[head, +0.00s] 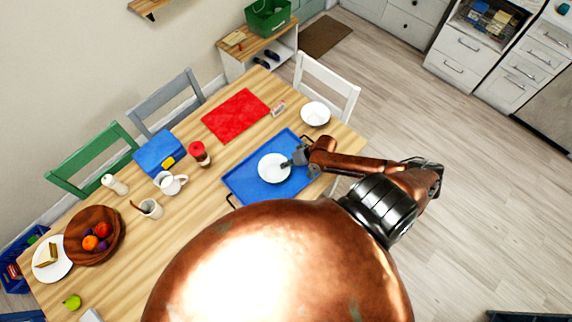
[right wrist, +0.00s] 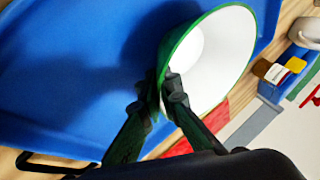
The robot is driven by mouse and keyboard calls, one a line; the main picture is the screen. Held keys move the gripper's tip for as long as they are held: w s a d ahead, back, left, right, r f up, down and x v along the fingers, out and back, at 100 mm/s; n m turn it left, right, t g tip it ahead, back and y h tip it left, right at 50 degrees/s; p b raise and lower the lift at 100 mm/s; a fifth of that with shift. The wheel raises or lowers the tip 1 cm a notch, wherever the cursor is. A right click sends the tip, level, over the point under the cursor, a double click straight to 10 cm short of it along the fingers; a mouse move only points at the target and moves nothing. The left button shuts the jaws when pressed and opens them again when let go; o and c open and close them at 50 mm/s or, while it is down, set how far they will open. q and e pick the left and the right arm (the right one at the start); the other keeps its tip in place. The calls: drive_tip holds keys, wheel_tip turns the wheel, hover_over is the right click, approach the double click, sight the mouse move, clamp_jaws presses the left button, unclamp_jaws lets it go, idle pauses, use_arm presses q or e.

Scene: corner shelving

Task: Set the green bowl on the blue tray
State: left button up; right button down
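The green bowl (head: 272,169) shows its white inside in the head view, over the blue tray (head: 243,186). In the right wrist view the bowl (right wrist: 218,62) shows a green rim and outer side and is tilted in the picture; the tray (right wrist: 60,75) fills the area behind it. My right gripper (head: 290,163) is at the bowl's right edge. In the right wrist view its fingers (right wrist: 160,98) pinch the bowl's wall, one inside and one outside. I cannot tell whether the bowl's base touches the tray. My left gripper is not in view.
A white bowl (head: 315,113) stands right of the red mat (head: 236,115). A red-lidded jar (head: 200,154), white pitcher (head: 170,183), mug (head: 150,208) and blue lunch box (head: 159,153) stand left of the tray. A wooden fruit bowl (head: 94,235) is farther left.

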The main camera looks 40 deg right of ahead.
drive_tip(key=c, duration=2.4)
unclamp_jaws()
drive_tip(key=shift+f, duration=0.1)
drive_tip(key=v, duration=1.2)
drive_tip(key=shift+a, duration=0.1)
